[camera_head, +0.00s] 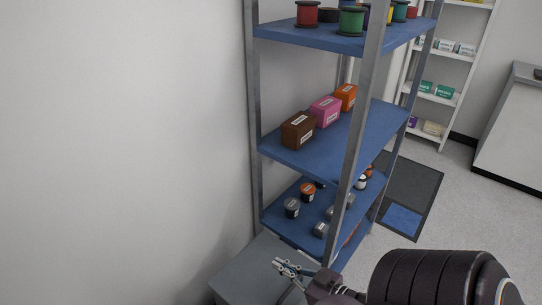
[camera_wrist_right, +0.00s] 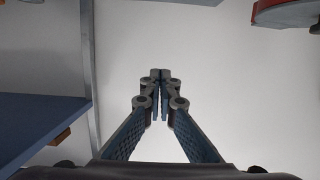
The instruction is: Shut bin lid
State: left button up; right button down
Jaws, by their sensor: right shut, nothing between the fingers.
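A grey box-like thing (camera_head: 253,271) stands on the floor against the wall, at the bottom middle of the head view. It may be the bin, but its lid cannot be made out for certain. My right gripper (camera_head: 279,264) is in front of part of its top in the head view; whether it touches cannot be told. In the right wrist view the right gripper's fingertips (camera_wrist_right: 160,73) meet, with nothing between them. My left gripper is not in view.
A shelf unit with blue shelves (camera_head: 388,127) stands just right of the box, holding boxes, spools and small jars. Its blue shelf (camera_wrist_right: 45,128) also shows in the wrist view. A red-edged object (camera_wrist_right: 288,14), unidentified, is at that view's upper right. A dark mat (camera_head: 418,178) lies behind.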

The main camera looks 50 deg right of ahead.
jog(key=s+f+b, duration=0.1)
jog(key=f, duration=0.2)
jog(key=s+f+b, duration=0.1)
jog(key=s+f, duration=0.1)
jog(key=f, duration=0.1)
jog(key=s+f+b, duration=0.1)
jog(key=f, duration=0.2)
jog(key=shift+s+d+f+b, duration=0.1)
jog(key=shift+s+d+b, duration=0.1)
jog(key=shift+s+b, duration=0.15)
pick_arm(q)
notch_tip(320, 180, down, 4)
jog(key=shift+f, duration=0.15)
